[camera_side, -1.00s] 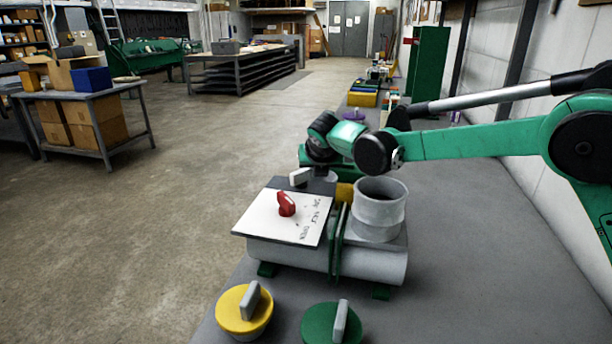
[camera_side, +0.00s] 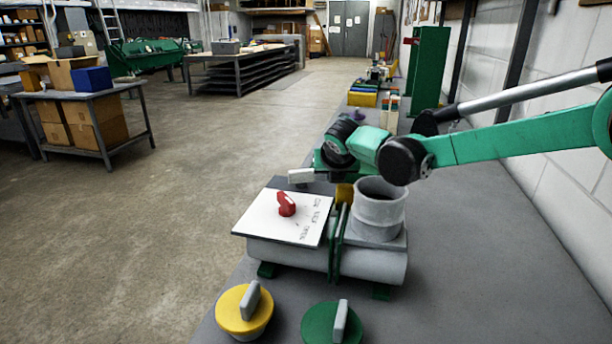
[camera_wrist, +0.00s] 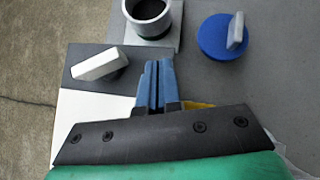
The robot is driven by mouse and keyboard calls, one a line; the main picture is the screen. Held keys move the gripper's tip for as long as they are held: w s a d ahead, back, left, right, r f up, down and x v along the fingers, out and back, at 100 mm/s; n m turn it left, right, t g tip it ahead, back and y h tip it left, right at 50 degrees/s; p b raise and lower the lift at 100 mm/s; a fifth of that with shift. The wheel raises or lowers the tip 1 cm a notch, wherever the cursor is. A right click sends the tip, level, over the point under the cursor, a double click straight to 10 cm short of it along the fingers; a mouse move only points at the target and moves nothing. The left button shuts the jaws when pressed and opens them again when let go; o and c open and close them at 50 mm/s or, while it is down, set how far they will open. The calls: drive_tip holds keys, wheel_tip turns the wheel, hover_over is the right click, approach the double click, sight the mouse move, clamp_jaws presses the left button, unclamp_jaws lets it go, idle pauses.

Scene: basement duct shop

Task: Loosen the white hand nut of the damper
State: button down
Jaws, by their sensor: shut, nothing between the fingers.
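The white hand nut (camera_side: 301,175) is a pale bar-shaped handle on the dark plate at the far end of the damper (camera_side: 370,262). In the wrist view the nut (camera_wrist: 99,63) lies slanted on the dark plate, to the left of my gripper (camera_wrist: 158,65). My gripper's blue fingers are shut together with nothing between them and are apart from the nut. In the side view my wrist is beyond the grey collar, and the fingertips are hidden.
A red knob (camera_side: 286,204) sits on the damper's white lettered plate (camera_side: 258,222). An open grey collar (camera_side: 378,218) rises at the right. Yellow (camera_side: 235,322) and green (camera_side: 318,325) lids with grey handles stand in front. A blue lid (camera_wrist: 217,40) shows in the wrist view.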

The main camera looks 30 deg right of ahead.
sight(309, 179)
drive_tip(key=s+d+r, duration=0.2)
drive_tip(key=s+r, duration=0.4)
drive_tip(key=r, duration=0.1)
drive_tip(key=s+a+n+y, duration=0.2)
drive_tip(key=a+n, duration=0.1)
drive_tip(key=a, duration=0.6)
drive_tip(key=shift+t, duration=0.4)
drive_tip(key=x, duration=1)
drive_tip(key=shift+s+d+f, duration=0.1)
drive_tip(key=shift+d+f, duration=0.1)
drive_tip(key=shift+d, duration=0.05)
drive_tip(key=shift+w+d+r, duration=0.1)
drive_tip(key=shift+w+d, duration=0.05)
drive_tip(key=shift+w, duration=0.45)
drive_tip(key=shift+w+d, duration=0.2)
drive_tip(key=shift+w, duration=0.4)
drive_tip(key=shift+w+d, duration=0.2)
drive_tip(key=shift+w, duration=0.4)
drive_tip(key=shift+w+d, duration=0.25)
drive_tip(key=shift+d, duration=0.5)
drive_tip(key=shift+w+d, duration=0.1)
drive_tip(key=shift+d, duration=0.05)
drive_tip(key=shift+w+d, duration=0.55)
drive_tip(key=shift+w, duration=0.15)
